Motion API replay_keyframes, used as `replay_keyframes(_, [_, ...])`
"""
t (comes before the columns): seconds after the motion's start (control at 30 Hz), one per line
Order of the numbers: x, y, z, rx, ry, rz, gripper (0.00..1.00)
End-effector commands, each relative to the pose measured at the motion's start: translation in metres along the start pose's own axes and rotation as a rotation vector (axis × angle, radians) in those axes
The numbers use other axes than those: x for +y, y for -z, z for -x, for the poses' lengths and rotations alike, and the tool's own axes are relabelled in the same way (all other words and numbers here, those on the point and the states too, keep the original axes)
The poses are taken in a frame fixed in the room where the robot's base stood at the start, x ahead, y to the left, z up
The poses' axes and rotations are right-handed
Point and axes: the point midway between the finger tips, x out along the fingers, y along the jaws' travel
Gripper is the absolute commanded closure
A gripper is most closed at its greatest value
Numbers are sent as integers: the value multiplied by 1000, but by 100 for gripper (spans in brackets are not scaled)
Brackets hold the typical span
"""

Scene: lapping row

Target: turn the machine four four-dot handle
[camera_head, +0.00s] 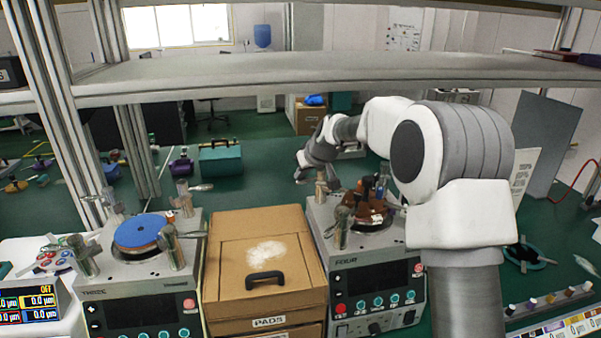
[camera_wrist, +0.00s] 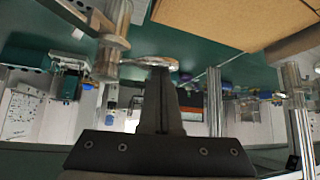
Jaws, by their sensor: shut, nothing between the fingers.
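Machine four (camera_head: 372,297), labelled FOUR, stands right of the middle in the head view. It carries a brown disc stack (camera_head: 368,210) with upright metal posts around it. My gripper (camera_head: 321,179) is at its back-left post (camera_head: 320,188). In the wrist view my gripper (camera_wrist: 161,70) is shut and empty. Its fingertips overlap a horizontal metal handle (camera_wrist: 140,62) that joins a post (camera_wrist: 110,45) at the left. I cannot tell whether they touch. Dots on the handle are not readable, and my arm hides part of the machine's right side.
Machine three (camera_head: 140,287) with a blue disc (camera_head: 142,231) stands at the left. A cardboard box (camera_head: 225,250) marked PADS sits between the machines. A metal shelf (camera_head: 250,75) crosses above. Green floor lies behind.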

Motion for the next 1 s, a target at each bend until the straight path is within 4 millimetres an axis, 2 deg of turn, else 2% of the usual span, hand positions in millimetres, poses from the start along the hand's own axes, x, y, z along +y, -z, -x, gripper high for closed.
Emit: replay_keyframes(1.0, [2, -11, 6, 1, 139, 147, 100])
